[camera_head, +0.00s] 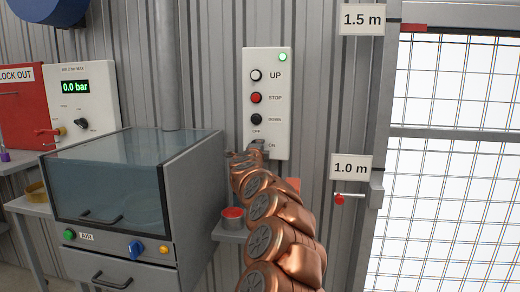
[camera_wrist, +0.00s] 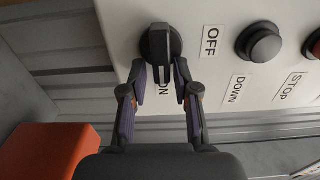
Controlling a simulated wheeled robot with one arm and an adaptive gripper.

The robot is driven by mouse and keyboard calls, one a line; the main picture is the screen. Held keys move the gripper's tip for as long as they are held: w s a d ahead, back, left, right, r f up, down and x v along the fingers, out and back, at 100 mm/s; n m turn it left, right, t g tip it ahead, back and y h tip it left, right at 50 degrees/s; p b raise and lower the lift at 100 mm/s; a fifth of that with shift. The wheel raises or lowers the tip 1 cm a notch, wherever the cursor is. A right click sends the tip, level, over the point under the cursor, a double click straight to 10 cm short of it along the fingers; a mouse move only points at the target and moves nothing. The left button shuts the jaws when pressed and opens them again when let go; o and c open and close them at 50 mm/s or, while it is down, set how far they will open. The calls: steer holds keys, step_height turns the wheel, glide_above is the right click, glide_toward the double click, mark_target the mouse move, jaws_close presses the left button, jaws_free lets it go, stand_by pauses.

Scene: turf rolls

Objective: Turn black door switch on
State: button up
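The black door switch (camera_wrist: 160,42) is a round knob with a raised bar, on the white control panel (camera_wrist: 110,15). In the wrist view its bar runs up and down, in line with the partly hidden ON label; I cannot tell which end is the pointer. The OFF label (camera_wrist: 210,40) is to its right. My gripper (camera_wrist: 161,72) is open, with one finger on each side of the bar's lower end. I cannot tell whether either finger touches it. In the head view my gripper (camera_head: 243,155) is at the panel's (camera_head: 281,95) bottom, largely hiding the switch.
Above the switch are the DOWN (camera_head: 256,119), STOP (camera_head: 256,97) and UP (camera_head: 256,75) buttons; a green lamp (camera_head: 282,57) glows at the panel's top. A glass-topped cabinet (camera_head: 130,180) stands to the left, a mesh door (camera_head: 455,150) to the right. A red block (camera_wrist: 45,150) is near my gripper.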

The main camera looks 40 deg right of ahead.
steer(key=shift+o, duration=0.6)
steer(key=shift+a, duration=0.1)
steer(key=v, duration=1.2)
steer(key=shift+r, duration=0.1)
stand_by(0.5)
